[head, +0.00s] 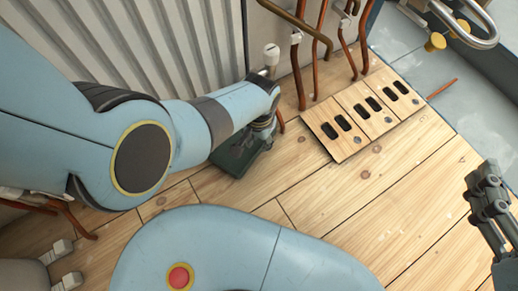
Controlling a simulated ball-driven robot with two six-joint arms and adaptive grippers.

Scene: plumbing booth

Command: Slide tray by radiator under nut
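The dark green tray (236,161) lies on the wooden floor near the foot of the radiator (130,45). My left forearm hides part of it. A white valve head (271,52) stands on the pipework at the radiator's right end. I cannot make out the nut clearly; my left wrist covers the area below the valve. My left gripper (264,128) points down at the tray's right end. Its fingers are partly hidden, and I cannot tell whether they grip the tray. My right gripper (480,178) is at the right edge, above the floor and away from the tray.
Copper pipes (318,50) rise along the wall right of the radiator. A slotted wooden panel (362,115) lies on the floor to the right of the tray. Another copper pipe (70,215) is at the lower left. Floorboards (350,190) in front of the panel are clear.

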